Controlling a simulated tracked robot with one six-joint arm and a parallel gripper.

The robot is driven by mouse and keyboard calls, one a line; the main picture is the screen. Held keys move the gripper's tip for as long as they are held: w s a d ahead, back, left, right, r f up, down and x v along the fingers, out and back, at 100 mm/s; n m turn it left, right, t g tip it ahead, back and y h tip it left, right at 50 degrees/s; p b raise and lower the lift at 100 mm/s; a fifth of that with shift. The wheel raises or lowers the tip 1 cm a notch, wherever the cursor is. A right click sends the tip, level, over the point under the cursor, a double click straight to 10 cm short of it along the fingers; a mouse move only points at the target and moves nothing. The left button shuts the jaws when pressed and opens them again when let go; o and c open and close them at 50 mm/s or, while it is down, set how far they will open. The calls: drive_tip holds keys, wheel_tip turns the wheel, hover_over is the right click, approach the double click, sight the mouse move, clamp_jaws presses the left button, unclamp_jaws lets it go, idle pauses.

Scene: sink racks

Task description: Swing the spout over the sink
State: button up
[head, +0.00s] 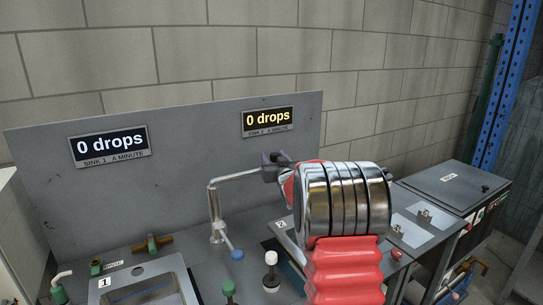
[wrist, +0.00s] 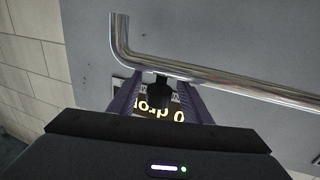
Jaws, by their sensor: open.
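The spout (head: 240,178) is a chrome tube that rises from the counter and bends to the right, its far end hidden by my gripper in the head view. In the wrist view the spout (wrist: 235,84) runs across beyond the fingers, with its bent end at upper left. A dark knob (wrist: 160,91) shows between the fingers and seems to meet the tube. My gripper (head: 272,164) is open, its purple fingers (wrist: 157,92) either side of the knob. Contact cannot be told. The sink 1 basin (head: 150,284) is at lower left; my arm hides much of the sink 2 area.
A grey back panel (head: 110,200) stands behind, with a sink 1 sign (head: 109,146) and a sink 2 sign (head: 268,121), both reading 0 drops. Blue (head: 237,255), white (head: 271,258) and green (head: 228,287) knobs stand in front of the spout. A dark cabinet (head: 452,188) is at right.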

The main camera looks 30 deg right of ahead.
drive_tip(key=shift+x, duration=1.2)
drive_tip(key=shift+c, duration=0.5)
clamp_jaws()
drive_tip(key=shift+a, duration=0.1)
